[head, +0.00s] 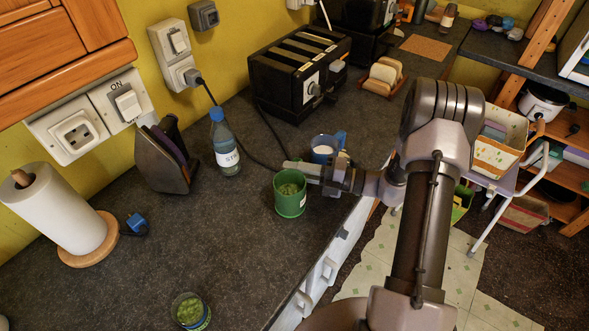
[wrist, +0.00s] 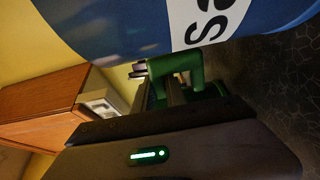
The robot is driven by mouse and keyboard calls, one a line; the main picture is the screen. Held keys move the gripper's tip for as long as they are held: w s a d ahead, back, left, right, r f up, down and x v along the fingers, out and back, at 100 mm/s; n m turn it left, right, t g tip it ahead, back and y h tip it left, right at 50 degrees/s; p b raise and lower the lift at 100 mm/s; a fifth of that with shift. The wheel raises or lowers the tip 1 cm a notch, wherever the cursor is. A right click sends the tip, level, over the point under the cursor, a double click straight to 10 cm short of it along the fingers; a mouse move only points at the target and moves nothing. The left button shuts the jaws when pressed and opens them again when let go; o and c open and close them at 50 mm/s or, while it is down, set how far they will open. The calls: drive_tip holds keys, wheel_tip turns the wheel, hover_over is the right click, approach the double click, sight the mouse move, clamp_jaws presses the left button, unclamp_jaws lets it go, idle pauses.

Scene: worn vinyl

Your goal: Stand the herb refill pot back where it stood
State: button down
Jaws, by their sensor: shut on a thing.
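The herb refill pot is a green mug-like pot (head: 290,200) with green herbs inside, right of the middle of the counter in the head view. My gripper (head: 300,169) reaches in from the right at the pot's far side, at about rim height. In the wrist view the jaws (wrist: 172,92) are shut on the pot's green handle (wrist: 178,64). The pot looks upright. I cannot tell whether its base touches the counter. A glass jar (head: 189,310) with green contents stands at the front left.
A blue bottle (head: 225,145) stands left of the pot; a blue labelled surface (wrist: 150,25) fills the top of the wrist view. A blue-and-white mug (head: 323,149) stands close behind my gripper. An iron (head: 163,158) and toaster (head: 298,75) stand along the wall.

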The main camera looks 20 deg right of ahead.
drive_tip(key=shift+f, duration=0.15)
drive_tip(key=c, duration=1.3)
unclamp_jaws()
drive_tip(key=shift+v, duration=4.05)
drive_tip(key=p+v, duration=0.3)
drive_tip(key=v, duration=1.4)
drive_tip(key=shift+d, duration=0.2)
